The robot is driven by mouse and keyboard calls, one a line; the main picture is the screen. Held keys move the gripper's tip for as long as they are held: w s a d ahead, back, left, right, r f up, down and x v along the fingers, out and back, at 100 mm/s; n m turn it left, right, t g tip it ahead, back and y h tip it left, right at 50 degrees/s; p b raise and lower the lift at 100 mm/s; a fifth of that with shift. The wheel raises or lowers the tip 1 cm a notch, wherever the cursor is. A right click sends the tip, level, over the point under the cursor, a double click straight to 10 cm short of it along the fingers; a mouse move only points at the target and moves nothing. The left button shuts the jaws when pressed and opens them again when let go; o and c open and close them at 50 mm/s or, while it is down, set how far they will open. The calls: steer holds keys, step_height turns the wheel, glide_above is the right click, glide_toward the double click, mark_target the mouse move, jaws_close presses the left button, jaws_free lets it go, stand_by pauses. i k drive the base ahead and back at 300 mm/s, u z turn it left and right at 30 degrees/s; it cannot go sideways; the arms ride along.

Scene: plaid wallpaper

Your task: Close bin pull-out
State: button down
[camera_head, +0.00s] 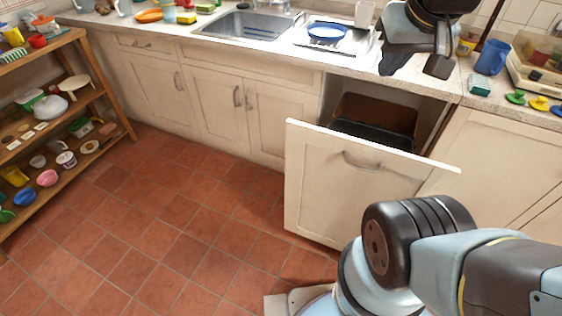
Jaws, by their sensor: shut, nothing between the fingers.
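The bin pull-out (325,190) stands pulled out from the cabinet under the counter, right of the sink. Its cream front panel has a curved handle (362,161) near the top edge. Behind the panel a dark bin (372,135) shows in the cabinet opening, with a brown surface behind it. The panel hides the bin's lower part. My gripper (438,66) is at the upper right, above the pull-out and in front of the counter edge in the picture. It is shut and empty, apart from the panel and handle.
The counter holds a sink (248,25), a blue bowl (326,30), a blue mug (492,57) and a green-white sponge (479,84). Closed cabinet doors (225,105) flank the pull-out. A wooden shelf (95,98) with dishes stands at left. The tiled floor (170,220) is clear.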

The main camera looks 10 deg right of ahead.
mark_target(331, 177)
steer(key=z, duration=0.6)
steer(key=i, duration=0.1)
steer(key=u, duration=1.8)
steer(key=k, duration=0.8)
steer(key=z, duration=2.35)
steer(key=k, duration=0.1)
steer(key=u, duration=0.8)
steer(key=i, duration=0.5)
